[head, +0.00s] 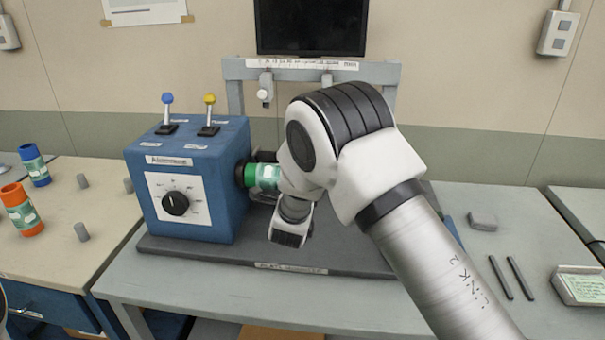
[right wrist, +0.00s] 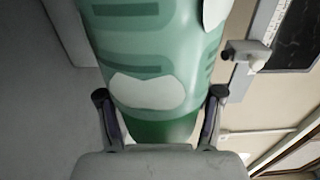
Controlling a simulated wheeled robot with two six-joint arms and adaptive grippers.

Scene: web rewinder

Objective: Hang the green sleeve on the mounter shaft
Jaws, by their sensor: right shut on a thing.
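The green sleeve (head: 264,176) lies sideways at the right face of the blue mounter box (head: 190,210). Its left end is close to the dark fitting (head: 243,173) on that face. The shaft is hidden, so I cannot tell whether the sleeve is around it. In the right wrist view the sleeve (right wrist: 150,60), with pale label patches, fills the space between the fingers of my right gripper (right wrist: 160,98), which is shut on it. My left gripper is not in view.
A blue sleeve (head: 35,165) and an orange sleeve (head: 21,210) stand on the left table among grey pegs (head: 81,232). Two levers top the box. A grey frame (head: 235,90) and monitor (head: 311,28) stand behind. Dark rods (head: 510,278) lie at the right.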

